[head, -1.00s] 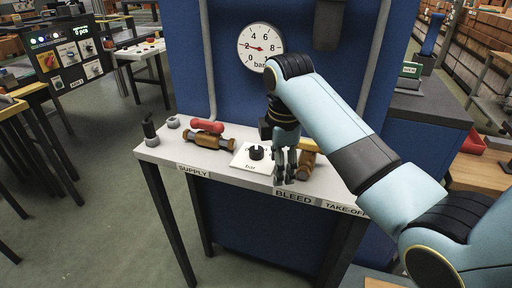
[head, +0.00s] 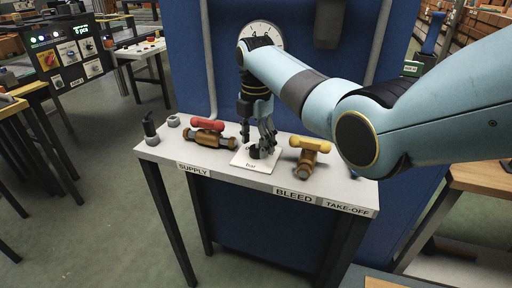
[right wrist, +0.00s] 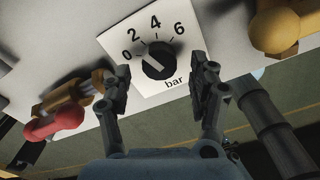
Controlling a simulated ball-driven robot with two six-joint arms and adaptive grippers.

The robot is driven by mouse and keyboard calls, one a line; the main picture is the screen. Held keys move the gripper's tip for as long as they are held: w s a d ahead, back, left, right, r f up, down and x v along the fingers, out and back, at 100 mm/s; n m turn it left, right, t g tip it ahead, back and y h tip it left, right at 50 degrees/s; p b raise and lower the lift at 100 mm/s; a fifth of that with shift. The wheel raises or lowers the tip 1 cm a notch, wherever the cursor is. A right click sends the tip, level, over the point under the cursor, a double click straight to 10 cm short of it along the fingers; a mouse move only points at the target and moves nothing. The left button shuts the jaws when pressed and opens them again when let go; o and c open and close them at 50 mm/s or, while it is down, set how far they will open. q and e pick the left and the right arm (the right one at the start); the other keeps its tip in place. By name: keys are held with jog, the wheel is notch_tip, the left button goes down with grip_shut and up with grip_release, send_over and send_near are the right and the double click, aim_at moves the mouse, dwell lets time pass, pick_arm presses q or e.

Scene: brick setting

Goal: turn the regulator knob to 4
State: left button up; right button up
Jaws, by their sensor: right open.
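The black regulator knob (right wrist: 159,61) sits on a white dial plate (right wrist: 118,46) marked 0, 2, 4, 6 and bar. A pale line shows on the knob, but which mark it points at is unclear. In the head view the plate (head: 243,163) lies on the bench and the knob is largely behind my fingers. My right gripper (head: 262,148) points down over the knob. In the right wrist view its open fingers (right wrist: 163,88) stand on either side, just short of the knob, with nothing between them. The gauge (head: 262,33) is mostly hidden by my right arm. My left gripper is out of view.
The red-handled supply valve (head: 207,130) is left of the plate, and the yellow-handled bleed valve (head: 309,150) is close on its right. The grey bench (head: 230,178) has labels along its front edge. A blue panel (head: 185,60) stands behind.

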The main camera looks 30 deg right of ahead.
jog(key=shift+f, duration=0.95)
jog(key=shift+c, duration=0.4)
jog(key=c, duration=1.1)
jog(key=shift+o, duration=0.2)
